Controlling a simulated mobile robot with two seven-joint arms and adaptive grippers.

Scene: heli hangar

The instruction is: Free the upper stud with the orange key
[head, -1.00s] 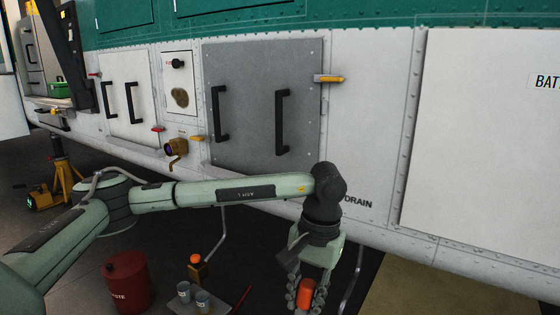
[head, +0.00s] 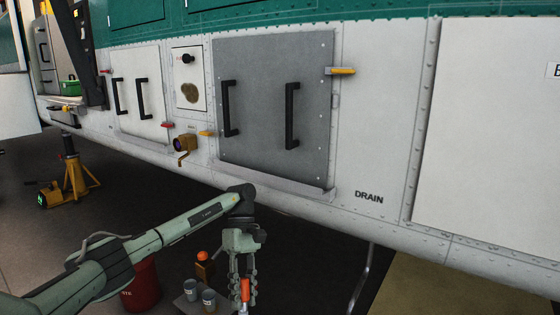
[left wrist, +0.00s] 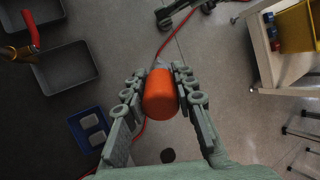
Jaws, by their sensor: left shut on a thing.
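My left gripper (head: 244,284) is shut on the orange key (head: 245,290), low in front of the aircraft's side. In the left wrist view the key's orange handle (left wrist: 160,95) sits between the two fingers; its far end is mostly hidden behind the handle. A grey panel (head: 260,75) with two black handles is above and right of the gripper. A yellow tab (head: 342,71) is at its upper right edge and another yellow tab (head: 207,133) at its lower left; I cannot tell which part is the upper stud. The gripper is apart from the panel. My right gripper is not in view.
A brass fitting (head: 182,146) juts out left of the grey panel. Below are a red drum (head: 141,287), grey cups (head: 208,298) and a yellow jack (head: 75,178). Trays (left wrist: 62,70) and a white cart (left wrist: 272,60) show in the left wrist view.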

